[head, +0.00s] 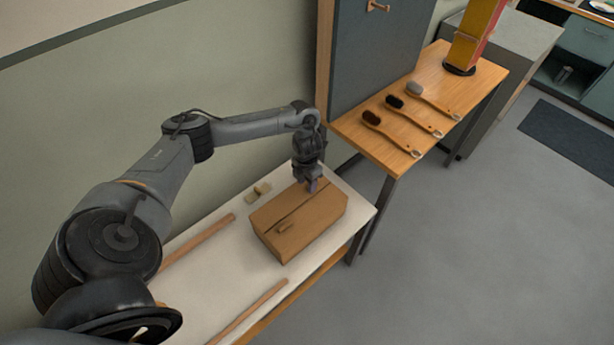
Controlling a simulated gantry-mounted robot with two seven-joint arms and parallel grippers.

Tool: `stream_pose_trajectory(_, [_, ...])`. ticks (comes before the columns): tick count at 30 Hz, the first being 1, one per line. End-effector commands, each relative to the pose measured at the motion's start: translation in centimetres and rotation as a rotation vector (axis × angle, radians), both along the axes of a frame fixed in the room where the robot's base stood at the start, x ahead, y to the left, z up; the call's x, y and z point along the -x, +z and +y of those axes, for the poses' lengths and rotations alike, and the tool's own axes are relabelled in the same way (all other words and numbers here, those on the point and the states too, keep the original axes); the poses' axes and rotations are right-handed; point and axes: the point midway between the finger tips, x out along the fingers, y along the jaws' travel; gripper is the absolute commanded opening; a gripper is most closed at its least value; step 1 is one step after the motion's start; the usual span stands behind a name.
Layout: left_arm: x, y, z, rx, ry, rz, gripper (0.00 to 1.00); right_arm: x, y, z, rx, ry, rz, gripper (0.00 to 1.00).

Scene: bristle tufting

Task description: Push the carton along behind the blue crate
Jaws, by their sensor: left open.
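The brown cardboard carton (310,225) sits on a white-topped bench (225,262), near its right end. My left gripper (312,187) is open and points down at the carton's far edge. I cannot tell whether it touches the carton. No blue crate shows in this view. My right gripper is not in view.
Small beige blocks (258,192) lie behind the carton. Two wooden rails (200,243) run along the bench. A wooden table (385,147) with several brushes (412,120) and a red and yellow column (478,30) stands beyond. Open grey floor (480,240) lies right.

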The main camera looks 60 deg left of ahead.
Motion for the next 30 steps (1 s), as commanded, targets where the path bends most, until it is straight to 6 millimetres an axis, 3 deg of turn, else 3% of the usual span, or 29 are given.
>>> stream_pose_trajectory(6, [-0.1, -1.7, 0.0, 0.001, 0.000, -0.001, 0.43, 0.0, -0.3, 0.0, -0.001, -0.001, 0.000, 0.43])
stream_pose_trajectory(18, [0.0, -2.1, 0.0, 0.000, 0.000, 0.000, 0.43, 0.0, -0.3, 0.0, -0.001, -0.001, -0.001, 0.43])
stream_pose_trajectory(26, [0.0, -2.0, 0.0, 0.000, 0.000, 0.000, 0.03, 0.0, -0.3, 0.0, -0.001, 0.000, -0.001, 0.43])
stream_pose_trajectory(30, [0.0, -2.0, 0.0, 0.000, 0.000, 0.000, 0.00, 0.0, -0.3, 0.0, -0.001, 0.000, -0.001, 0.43])
